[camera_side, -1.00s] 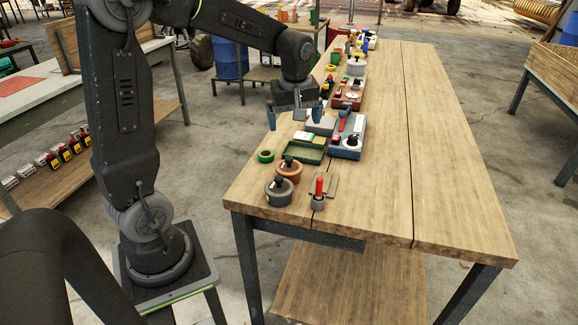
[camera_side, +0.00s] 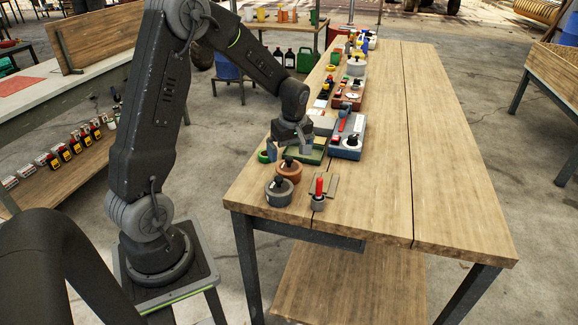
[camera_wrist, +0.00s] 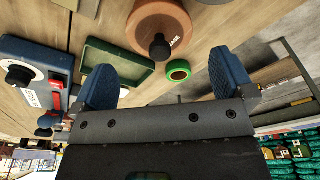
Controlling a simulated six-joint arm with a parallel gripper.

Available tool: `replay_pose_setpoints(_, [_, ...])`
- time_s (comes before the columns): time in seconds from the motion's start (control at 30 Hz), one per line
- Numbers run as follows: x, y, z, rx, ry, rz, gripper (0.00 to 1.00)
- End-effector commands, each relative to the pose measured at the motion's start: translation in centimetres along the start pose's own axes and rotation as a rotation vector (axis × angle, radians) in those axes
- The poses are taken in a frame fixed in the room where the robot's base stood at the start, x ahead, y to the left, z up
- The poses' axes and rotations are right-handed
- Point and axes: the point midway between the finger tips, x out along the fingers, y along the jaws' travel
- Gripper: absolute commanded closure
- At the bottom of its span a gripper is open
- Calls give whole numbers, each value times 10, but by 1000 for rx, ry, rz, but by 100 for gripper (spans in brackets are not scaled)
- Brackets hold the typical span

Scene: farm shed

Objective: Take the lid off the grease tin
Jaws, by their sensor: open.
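The grease tin (camera_side: 289,171) is a round copper-brown tin with a black knob on its lid, near the front left of the bench. In the wrist view the tin (camera_wrist: 150,20) shows at the top, with its black knob (camera_wrist: 159,47) pointing toward me and a label partly readable as "ASE". The lid looks seated. My gripper (camera_side: 289,149) is open and empty, just behind and above the tin in the side view. In the wrist view its two blue fingers (camera_wrist: 165,78) are wide apart, with the knob between and beyond them, not touched.
A grey tin (camera_side: 278,191) with a black knob stands in front. A green tape ring (camera_wrist: 178,70) and green tray (camera_wrist: 103,55) lie close to my fingers. A blue box (camera_side: 348,149) and a red-handled tool (camera_side: 319,188) are to the right. The bench's right side is clear.

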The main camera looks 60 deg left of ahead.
Motion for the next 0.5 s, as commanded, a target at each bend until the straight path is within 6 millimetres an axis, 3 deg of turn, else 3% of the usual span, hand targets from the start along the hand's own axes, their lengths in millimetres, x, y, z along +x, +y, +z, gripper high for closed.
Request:
replay_pose_setpoints(0.2, [33,-1,2,-1,-2,-4,0])
replay_pose_setpoints(0.5, [43,-1,2,-1,-1,0,0])
